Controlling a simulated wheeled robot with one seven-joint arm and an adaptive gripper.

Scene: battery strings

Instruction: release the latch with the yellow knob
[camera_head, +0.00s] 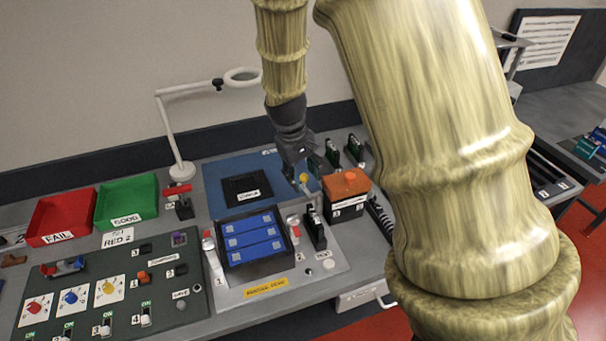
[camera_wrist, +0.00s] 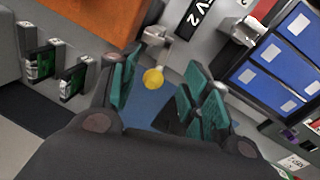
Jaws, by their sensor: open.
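The yellow knob (camera_wrist: 153,78) shows in the wrist view between the two teal finger pads of my gripper (camera_wrist: 165,68), nearer the left finger. A grey metal latch piece (camera_wrist: 157,34) lies just beyond it, beside a black plate marked V 2. In the head view the yellow knob (camera_head: 303,178) shows small, right below my gripper (camera_head: 301,172), near the left side of the orange-topped black box (camera_head: 346,186). My gripper is open, pointing down, with nothing held. I cannot tell whether a finger touches the knob. My fingers and wrist hide part of the latch in the head view.
A black tray with blue cells (camera_head: 252,238) sits in front, flanked by red-topped levers (camera_head: 294,226). Black-and-green clips (camera_head: 354,148) stand behind the orange box. A blue mat (camera_head: 215,185) with a black pad lies left of my gripper. Red (camera_head: 62,216) and green (camera_head: 127,202) bins stand farther left.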

